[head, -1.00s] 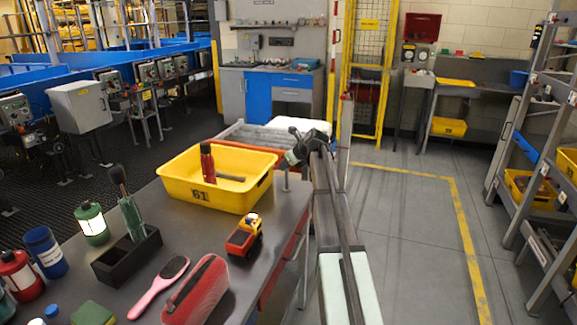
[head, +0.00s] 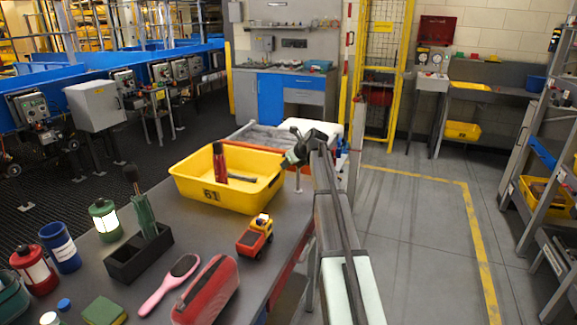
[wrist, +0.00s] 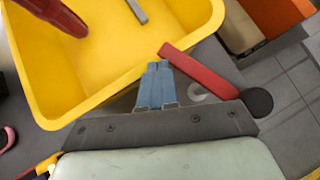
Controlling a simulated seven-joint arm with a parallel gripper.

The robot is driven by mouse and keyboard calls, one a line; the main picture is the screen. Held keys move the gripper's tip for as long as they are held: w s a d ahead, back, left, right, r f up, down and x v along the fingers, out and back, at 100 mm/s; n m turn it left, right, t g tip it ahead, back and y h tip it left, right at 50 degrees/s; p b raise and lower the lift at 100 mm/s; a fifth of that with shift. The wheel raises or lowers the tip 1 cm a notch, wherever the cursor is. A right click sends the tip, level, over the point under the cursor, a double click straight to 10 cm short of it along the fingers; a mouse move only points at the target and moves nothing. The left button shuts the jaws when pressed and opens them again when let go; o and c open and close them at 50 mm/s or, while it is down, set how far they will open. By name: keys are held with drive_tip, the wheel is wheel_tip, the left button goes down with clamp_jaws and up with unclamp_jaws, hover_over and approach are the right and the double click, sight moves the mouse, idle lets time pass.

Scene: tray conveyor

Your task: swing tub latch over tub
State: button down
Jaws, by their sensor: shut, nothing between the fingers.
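The yellow tub (head: 213,196), marked 61, stands on the dark table and holds a red bottle (head: 219,162) and a grey bar (head: 242,179). In the wrist view the tub (wrist: 105,92) fills the upper left. A red latch bar (wrist: 203,72) lies outside its rim, running from a dark round pivot (wrist: 257,102) to a free end at the rim's edge. My gripper (wrist: 158,66) is shut and empty, just left of the bar; I cannot tell if they touch. In the head view my gripper (head: 292,159) is at the tub's right side, and the latch cannot be made out.
A toy truck (head: 255,236), a red case (head: 208,292), a pink brush (head: 168,284) and a black holder (head: 138,258) are on the table in front of the tub. A roller conveyor (head: 262,138) lies behind it. Open floor is at the right.

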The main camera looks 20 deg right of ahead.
drive_tip(key=shift+w, duration=0.2)
idle(0.4)
drive_tip(key=shift+s+a, duration=0.1)
drive_tip(key=s+a+r, duration=0.4)
drive_tip(key=s+r, duration=0.3)
drive_tip(key=s, duration=0.2)
drive_tip(key=shift+s+a, duration=0.35)
drive_tip(key=shift+s, duration=0.05)
idle(0.4)
